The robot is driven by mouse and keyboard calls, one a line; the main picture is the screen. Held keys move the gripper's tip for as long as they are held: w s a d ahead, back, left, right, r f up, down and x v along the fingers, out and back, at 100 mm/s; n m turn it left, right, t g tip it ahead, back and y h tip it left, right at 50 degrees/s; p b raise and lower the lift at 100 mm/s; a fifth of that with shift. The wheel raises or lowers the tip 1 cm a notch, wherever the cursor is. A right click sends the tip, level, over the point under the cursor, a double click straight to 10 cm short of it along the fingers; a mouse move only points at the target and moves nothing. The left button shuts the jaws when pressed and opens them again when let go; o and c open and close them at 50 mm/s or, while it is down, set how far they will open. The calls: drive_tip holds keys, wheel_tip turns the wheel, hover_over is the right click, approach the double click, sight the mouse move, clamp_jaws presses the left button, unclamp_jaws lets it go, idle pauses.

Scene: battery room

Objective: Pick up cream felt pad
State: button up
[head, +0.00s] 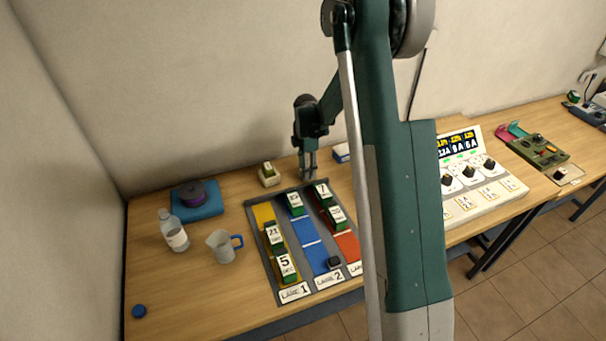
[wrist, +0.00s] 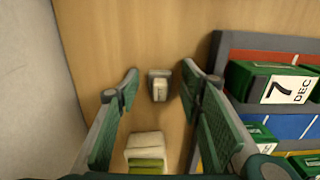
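A cream block-like item with a green part (head: 268,175), which I take for the cream felt pad, sits on the table left of my gripper (head: 308,175). My gripper (wrist: 159,82) is open and empty, pointing down over the table behind the lane board. A small grey-and-white item (wrist: 160,85) appears between the fingertips; I cannot tell how far below it is.
The lane board (head: 262,268) with numbered green blocks lies in front of my gripper. A blue-and-white item (head: 341,152) stands right of it, near the wall. A bottle (head: 174,232), a jug (head: 222,247) and a blue box (head: 196,203) stand left. My arm hides part of the table.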

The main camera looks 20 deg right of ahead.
drive_tip(key=c, duration=0.8)
drive_tip(key=shift+r, duration=0.15)
drive_tip(key=shift+c, duration=0.2)
drive_tip(key=shift+r, duration=4.85)
